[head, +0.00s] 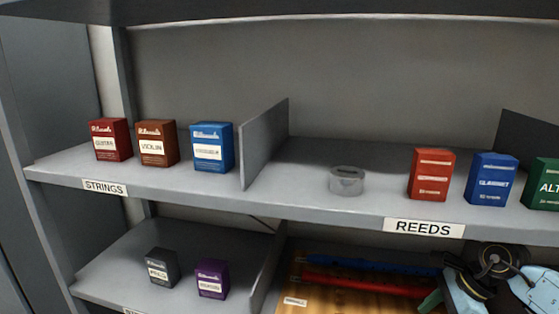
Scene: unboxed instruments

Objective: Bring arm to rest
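Part of my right arm (515,285), pale blue with dark round joints, shows at the lower right, in front of the lower shelf. I cannot make out the gripper on it. My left arm and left gripper are out of view.
The upper shelf (300,195) holds red, brown and blue boxes by STRINGS, a clear round container (346,180), and red, blue and green boxes by REEDS. A divider (264,142) separates them. Grey and purple boxes (212,279) stand on the lower shelf, left of a wooden surface.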

